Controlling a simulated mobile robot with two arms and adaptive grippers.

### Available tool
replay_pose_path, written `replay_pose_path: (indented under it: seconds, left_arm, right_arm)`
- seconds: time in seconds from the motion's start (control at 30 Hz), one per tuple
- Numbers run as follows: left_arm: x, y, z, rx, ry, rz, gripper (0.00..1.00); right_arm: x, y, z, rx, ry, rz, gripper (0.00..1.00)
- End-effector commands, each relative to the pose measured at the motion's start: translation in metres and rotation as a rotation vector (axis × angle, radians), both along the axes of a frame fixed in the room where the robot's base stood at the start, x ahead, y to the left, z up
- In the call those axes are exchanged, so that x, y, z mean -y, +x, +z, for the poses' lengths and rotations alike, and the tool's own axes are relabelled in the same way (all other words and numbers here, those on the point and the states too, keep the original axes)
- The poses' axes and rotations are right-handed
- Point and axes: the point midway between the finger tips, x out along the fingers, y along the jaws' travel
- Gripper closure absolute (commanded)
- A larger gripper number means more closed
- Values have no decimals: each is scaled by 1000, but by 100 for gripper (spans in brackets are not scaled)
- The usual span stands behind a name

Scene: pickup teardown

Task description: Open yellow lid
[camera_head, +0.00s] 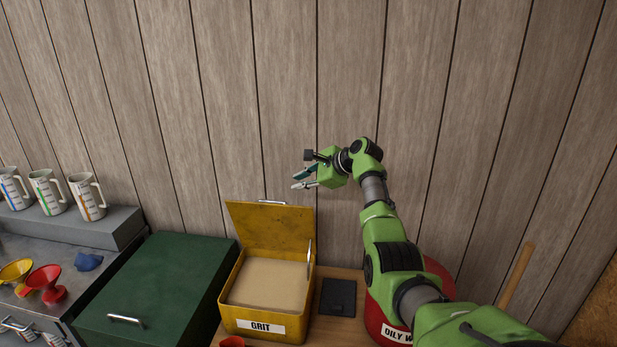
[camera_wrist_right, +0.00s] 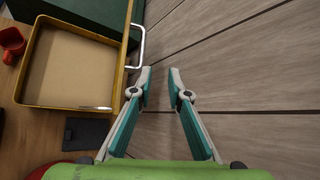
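The yellow lid (camera_head: 270,228) stands raised at the back of the yellow box (camera_head: 231,313) labelled GRIT. The box is open and shows a flat tan fill (camera_head: 268,283). A silver handle (camera_head: 272,202) sits at the lid's top edge; it also shows in the right wrist view (camera_wrist_right: 140,47). My right gripper (camera_head: 297,180) is above and to the right of the lid, apart from it. In the right wrist view its fingers (camera_wrist_right: 160,77) are parted with nothing between them. My left gripper is not in view.
A green closed box (camera_head: 160,285) stands left of the yellow box. A dark flat object (camera_head: 338,297) lies at right, beside a red OILY-labelled container (camera_head: 375,325). Funnels (camera_head: 46,284) and mugs (camera_head: 87,196) are at far left. The plank wall (camera_head: 225,120) rises close behind.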

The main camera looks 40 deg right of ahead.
Motion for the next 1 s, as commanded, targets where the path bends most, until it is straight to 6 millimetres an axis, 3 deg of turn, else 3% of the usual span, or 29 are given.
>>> replay_pose_path:
  seconds: [0.2,0.5,0.8,1.0]
  left_arm:
    - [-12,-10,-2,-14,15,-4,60]
    - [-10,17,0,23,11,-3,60]
    - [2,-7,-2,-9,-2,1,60]
    - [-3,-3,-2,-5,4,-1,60]
  right_arm:
    - [2,-9,7,-4,0,5,84]
    - [9,-22,18,-8,1,6,84]
    - [9,-24,20,-9,2,8,84]
    - [9,-24,20,-8,2,7,84]
